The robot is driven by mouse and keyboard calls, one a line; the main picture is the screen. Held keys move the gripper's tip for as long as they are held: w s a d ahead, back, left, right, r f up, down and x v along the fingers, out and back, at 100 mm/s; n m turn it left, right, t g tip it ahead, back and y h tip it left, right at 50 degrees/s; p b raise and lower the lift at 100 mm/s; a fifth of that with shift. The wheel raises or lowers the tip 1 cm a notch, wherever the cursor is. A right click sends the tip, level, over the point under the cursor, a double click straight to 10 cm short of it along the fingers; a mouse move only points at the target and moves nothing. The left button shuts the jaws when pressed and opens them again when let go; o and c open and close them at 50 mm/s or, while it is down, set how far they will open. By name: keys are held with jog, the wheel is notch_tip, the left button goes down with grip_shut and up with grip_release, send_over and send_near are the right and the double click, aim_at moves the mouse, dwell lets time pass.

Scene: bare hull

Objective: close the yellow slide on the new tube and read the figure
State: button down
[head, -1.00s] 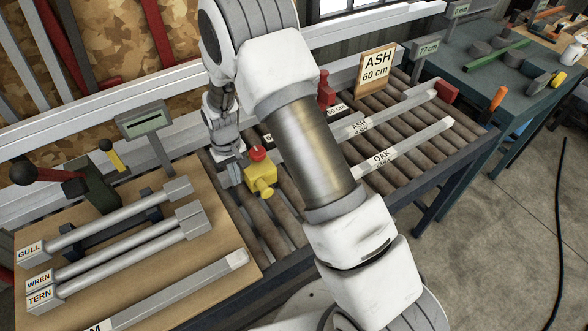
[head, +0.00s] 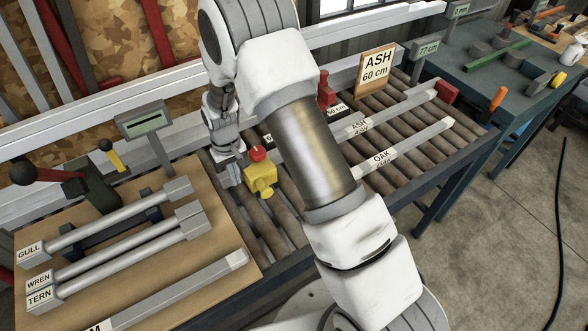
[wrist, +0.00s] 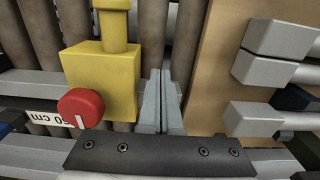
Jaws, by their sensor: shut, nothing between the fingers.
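A yellow block (head: 260,178) with a red knob (head: 257,153) sits at the left end of the rollers; I cannot tell whether it is the yellow slide. The yellow block also shows in the wrist view (wrist: 105,85), left of my fingers. My gripper (wrist: 163,100) is shut and empty, pointing down just beside the block, with a small gap. In the head view my gripper (head: 228,173) is partly hidden by my arm. Tubes tagged GULL (head: 105,222), WREN (head: 130,250) and TERN lie on the board at left. Which is the new tube is unclear.
A grey display (head: 145,120) stands behind the board; its figure is not legible. ASH and OAK (head: 420,140) bars lie on the rollers near an ASH 60 cm sign (head: 376,68). A black-knobbed lever (head: 24,172) stands at far left.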

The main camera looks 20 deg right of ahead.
jog(key=shift+f, duration=0.25)
dwell(0.3)
jog(key=shift+f+b, duration=0.4)
jog(key=shift+b, duration=0.2)
jog(key=shift+w+d+b, duration=0.35)
jog(key=shift+w+d, duration=0.5)
jog(key=shift+d, duration=2.15)
jog(key=shift+w+d+b, duration=0.4)
jog(key=shift+w+d, duration=0.5)
jog(key=shift+d, duration=2.15)
jog(key=shift+w+d+b, duration=0.35)
jog(key=shift+w+d, duration=0.5)
jog(key=shift+d, duration=2.15)
jog(key=shift+r, duration=0.15)
notch_tip(320, 180, up, 8)
jog(key=a+p, duration=0.2)
jog(key=p, duration=0.2)
jog(key=shift+s, duration=0.3)
